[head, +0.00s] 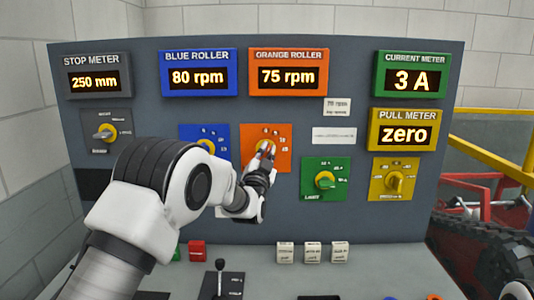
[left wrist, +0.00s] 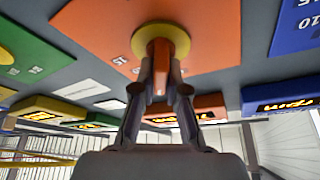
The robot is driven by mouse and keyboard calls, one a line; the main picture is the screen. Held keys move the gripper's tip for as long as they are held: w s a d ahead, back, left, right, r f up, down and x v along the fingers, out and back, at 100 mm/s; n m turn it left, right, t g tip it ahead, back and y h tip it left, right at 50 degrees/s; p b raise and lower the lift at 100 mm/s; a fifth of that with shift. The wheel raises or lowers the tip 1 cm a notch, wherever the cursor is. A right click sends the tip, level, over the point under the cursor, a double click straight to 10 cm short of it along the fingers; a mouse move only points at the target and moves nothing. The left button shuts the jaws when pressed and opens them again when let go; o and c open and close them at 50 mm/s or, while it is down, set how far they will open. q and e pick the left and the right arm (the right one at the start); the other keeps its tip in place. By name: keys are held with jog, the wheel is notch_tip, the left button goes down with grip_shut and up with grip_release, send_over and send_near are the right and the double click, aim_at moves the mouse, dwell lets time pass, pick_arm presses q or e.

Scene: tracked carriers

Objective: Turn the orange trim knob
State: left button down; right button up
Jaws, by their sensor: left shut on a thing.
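The orange trim knob (head: 266,146) sits on an orange plate (head: 247,134) in the middle of the upright panel, below the orange roller display (head: 289,75), which reads 75 rpm. My left gripper (head: 265,154) is at the knob and partly covers it. In the left wrist view the knob, an orange bar on a round yellow base (left wrist: 161,40), stands between the two fingers. The left gripper (left wrist: 164,88) is shut on the knob bar. My right gripper is not in view.
A blue knob plate (head: 190,133) is just left, partly behind my left arm. Green (head: 325,180) and yellow (head: 396,180) knobs are to the right. A lever (head: 221,265) and several buttons are on the desk below. Yellow rails (head: 500,160) stand at right.

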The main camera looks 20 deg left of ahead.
pick_arm(q)
jog(key=shift+f, duration=0.15)
jog(key=c, duration=1.2)
grip_release()
jog(key=shift+a, duration=0.1)
jog(key=shift+w+f, duration=0.1)
jog(key=shift+w, duration=0.05)
jog(key=v, duration=1.2)
